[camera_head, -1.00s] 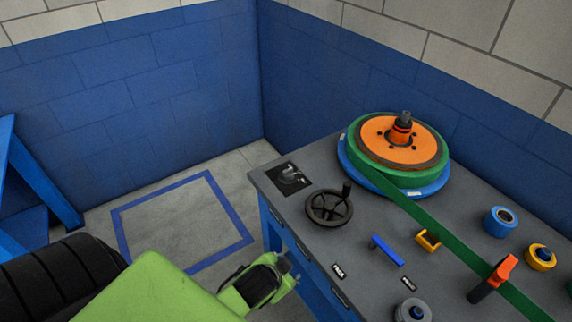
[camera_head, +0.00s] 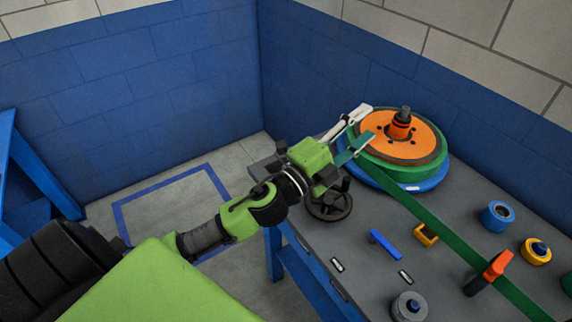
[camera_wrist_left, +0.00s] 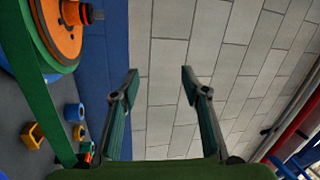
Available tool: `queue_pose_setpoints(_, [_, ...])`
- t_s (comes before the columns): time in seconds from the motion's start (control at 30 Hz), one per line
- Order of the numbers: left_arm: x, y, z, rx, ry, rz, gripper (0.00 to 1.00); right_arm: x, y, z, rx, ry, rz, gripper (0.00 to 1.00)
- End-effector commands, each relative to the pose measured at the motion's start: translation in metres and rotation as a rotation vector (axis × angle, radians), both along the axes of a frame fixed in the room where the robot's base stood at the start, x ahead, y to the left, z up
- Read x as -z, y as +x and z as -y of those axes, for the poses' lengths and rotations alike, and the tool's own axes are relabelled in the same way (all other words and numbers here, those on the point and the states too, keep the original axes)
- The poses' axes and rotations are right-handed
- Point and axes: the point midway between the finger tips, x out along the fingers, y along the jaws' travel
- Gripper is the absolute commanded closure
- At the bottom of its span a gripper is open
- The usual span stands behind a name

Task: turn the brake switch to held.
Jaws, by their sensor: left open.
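The brake switch seems to be the blue lever (camera_head: 386,246) on the grey bench top. It lies slantwise, between two small dark labels, a left one (camera_head: 337,265) and a right one (camera_head: 406,277); I cannot read their words. My left gripper (camera_head: 358,126) is open and empty, raised above the bench near the green and orange reel (camera_head: 420,170), well behind and left of the lever. In the left wrist view its two fingers (camera_wrist_left: 160,82) stand wide apart with only wall between them. My right gripper is not in view.
A black handwheel (camera_head: 330,208) sits below my left gripper, partly hidden. A green strap (camera_head: 440,232) runs from the reel past a yellow bracket (camera_head: 426,235) and an orange-handled clamp (camera_head: 490,270).

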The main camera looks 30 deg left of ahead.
Motion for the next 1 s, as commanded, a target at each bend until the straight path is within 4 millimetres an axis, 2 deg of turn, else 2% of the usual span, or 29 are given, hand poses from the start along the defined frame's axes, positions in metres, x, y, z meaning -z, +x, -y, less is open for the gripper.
queue_pose_setpoints(0.03, [-0.015, 0.004, 0.019, 0.092, 0.159, 0.098, 0.58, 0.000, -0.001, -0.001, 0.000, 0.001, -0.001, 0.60])
queue_pose_setpoints(0.1, [-0.020, 0.002, 0.044, 0.224, 0.383, 0.205, 0.58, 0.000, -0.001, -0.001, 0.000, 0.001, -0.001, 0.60])
queue_pose_setpoints(0.17, [-0.010, -0.001, 0.058, 0.333, 0.584, 0.270, 0.58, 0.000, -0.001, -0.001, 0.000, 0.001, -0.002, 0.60])
queue_pose_setpoints(0.2, [0.002, -0.003, 0.062, 0.406, 0.721, 0.297, 0.58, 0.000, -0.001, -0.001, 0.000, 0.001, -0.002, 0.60])
queue_pose_setpoints(0.27, [0.025, -0.004, 0.057, 0.510, 0.928, 0.314, 0.58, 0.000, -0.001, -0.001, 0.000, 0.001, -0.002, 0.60])
queue_pose_setpoints(0.37, [0.069, -0.001, 0.016, 0.663, 1.267, 0.269, 0.58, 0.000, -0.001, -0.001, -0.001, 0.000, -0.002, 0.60])
queue_pose_setpoints(0.4, [0.085, 0.000, -0.009, 0.716, 1.391, 0.226, 0.58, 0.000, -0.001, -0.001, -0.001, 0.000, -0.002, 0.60])
queue_pose_setpoints(0.47, [0.103, 0.001, -0.052, 0.785, 1.552, 0.143, 0.58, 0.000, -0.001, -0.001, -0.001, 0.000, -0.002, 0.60])
queue_pose_setpoints(0.5, [0.112, 0.000, -0.082, 0.823, 1.643, 0.079, 0.58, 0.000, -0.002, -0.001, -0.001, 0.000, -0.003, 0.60])
queue_pose_setpoints(0.6, [0.122, -0.006, -0.151, 0.895, 1.810, -0.081, 0.58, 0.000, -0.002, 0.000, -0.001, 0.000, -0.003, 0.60])
queue_pose_setpoints(0.7, [0.123, -0.014, -0.200, 0.938, 1.902, -0.210, 0.58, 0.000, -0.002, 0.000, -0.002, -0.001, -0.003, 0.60])
queue_pose_setpoints(0.83, [0.124, -0.021, -0.227, 0.965, 1.946, -0.292, 0.58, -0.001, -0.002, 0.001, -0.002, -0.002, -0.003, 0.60])
queue_pose_setpoints(1.0, [0.140, -0.015, -0.226, 0.970, 1.947, -0.302, 0.58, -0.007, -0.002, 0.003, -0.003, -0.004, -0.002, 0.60])
